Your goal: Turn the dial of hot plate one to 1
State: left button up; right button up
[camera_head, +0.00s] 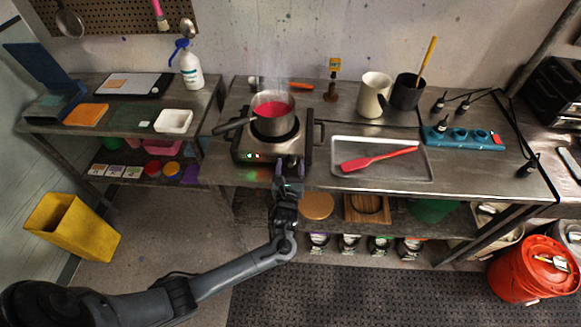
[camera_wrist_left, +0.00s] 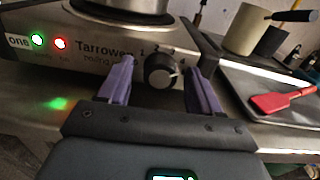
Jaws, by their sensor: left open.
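Hot plate one (camera_head: 258,151) stands on the metal bench with a saucepan (camera_head: 273,117) of red liquid on it. In the left wrist view its front panel (camera_wrist_left: 90,45) carries the label "one", a lit green light, a lit red light and a black dial (camera_wrist_left: 160,70). Numbers are printed above the dial, partly legible. My left gripper (camera_wrist_left: 158,80) is open, with one purple finger on each side of the dial. I cannot tell whether the fingers touch it. In the head view my left gripper (camera_head: 289,172) is at the plate's front and hides the dial.
A metal tray (camera_head: 415,171) with a red spatula (camera_head: 378,158) lies right of the hot plate. A cream jug (camera_head: 372,95) and a dark pot (camera_head: 407,93) stand behind it. A spray bottle (camera_head: 191,70) stands on the left bench. A yellow bin (camera_head: 72,227) is on the floor.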

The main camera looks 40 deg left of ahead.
dwell(0.3)
pick_arm(q)
jog(key=c, duration=1)
jog(key=shift+c, duration=0.2)
